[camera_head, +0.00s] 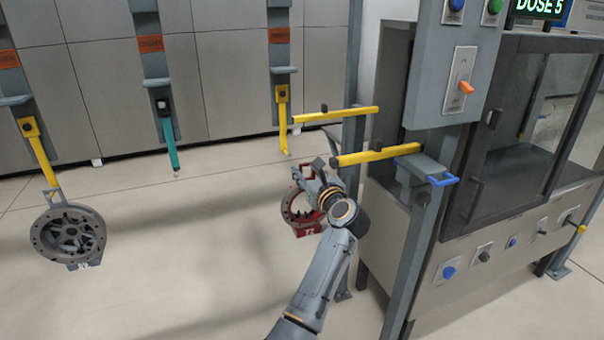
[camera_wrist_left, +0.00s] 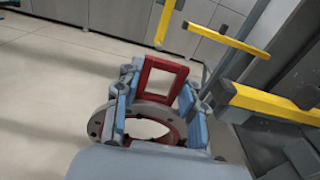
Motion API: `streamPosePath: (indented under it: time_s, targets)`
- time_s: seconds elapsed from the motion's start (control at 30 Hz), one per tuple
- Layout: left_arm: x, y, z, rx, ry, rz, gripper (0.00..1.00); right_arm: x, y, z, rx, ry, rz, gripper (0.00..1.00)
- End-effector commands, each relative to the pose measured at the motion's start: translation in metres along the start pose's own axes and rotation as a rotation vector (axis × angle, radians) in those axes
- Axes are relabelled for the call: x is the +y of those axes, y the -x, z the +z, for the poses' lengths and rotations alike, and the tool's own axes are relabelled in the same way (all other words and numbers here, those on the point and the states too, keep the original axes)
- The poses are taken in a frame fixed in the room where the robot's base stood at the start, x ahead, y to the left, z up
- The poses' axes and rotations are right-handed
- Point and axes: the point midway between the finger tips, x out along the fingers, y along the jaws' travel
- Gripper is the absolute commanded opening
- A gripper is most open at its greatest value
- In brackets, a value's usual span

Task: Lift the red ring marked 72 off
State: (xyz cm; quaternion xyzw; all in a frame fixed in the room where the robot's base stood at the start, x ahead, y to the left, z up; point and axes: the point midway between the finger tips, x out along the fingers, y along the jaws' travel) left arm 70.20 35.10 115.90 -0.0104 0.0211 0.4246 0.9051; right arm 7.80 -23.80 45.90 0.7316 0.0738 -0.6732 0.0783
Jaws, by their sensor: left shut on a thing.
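The red ring marked 72 (camera_head: 305,230) is a round dark-red part with a rectangular red loop on top and a number plate at its bottom. My left gripper (camera_head: 316,180) is shut on it near the loop and partly covers it. In the left wrist view the loop (camera_wrist_left: 165,63) stands up between the blue-grey fingers of the gripper (camera_wrist_left: 160,105), above the grey-faced ring body (camera_wrist_left: 155,108). No bar passes through the loop's opening there. The ring is in the air left of the near yellow bar (camera_head: 385,154). My right gripper is not in view.
A second yellow bar (camera_head: 340,115) lies behind the near one. The machine (camera_head: 480,180) with its post, switches and glass door stands at the right. A grey ring (camera_head: 68,235) hangs from a yellow hook (camera_head: 40,152) at the left. The floor between is clear.

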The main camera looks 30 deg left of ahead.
Motion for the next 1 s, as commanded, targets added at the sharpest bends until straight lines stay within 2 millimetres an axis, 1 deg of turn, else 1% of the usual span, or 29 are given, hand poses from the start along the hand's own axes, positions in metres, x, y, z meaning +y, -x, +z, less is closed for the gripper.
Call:
streamPosePath:
  time_s: [0.03,0.17,0.4,0.6,0.77,1.0]
  targets:
    - [-0.001,0.001,0.003,-0.006,0.003,-0.001,0.00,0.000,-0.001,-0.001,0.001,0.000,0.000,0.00]
    - [-0.002,0.002,0.001,-0.007,0.002,0.001,0.00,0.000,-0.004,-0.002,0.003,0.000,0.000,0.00]
    - [-0.002,0.002,-0.009,-0.006,0.002,0.001,0.00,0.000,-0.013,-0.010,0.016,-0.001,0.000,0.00]
    - [-0.002,0.002,-0.016,-0.005,0.002,0.001,0.00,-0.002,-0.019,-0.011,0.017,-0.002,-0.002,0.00]
    - [-0.002,0.002,-0.017,-0.006,0.002,0.000,0.00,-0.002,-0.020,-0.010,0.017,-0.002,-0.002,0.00]
    - [-0.002,0.011,-0.018,-0.005,0.001,0.000,0.00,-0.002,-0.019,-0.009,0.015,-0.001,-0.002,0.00]
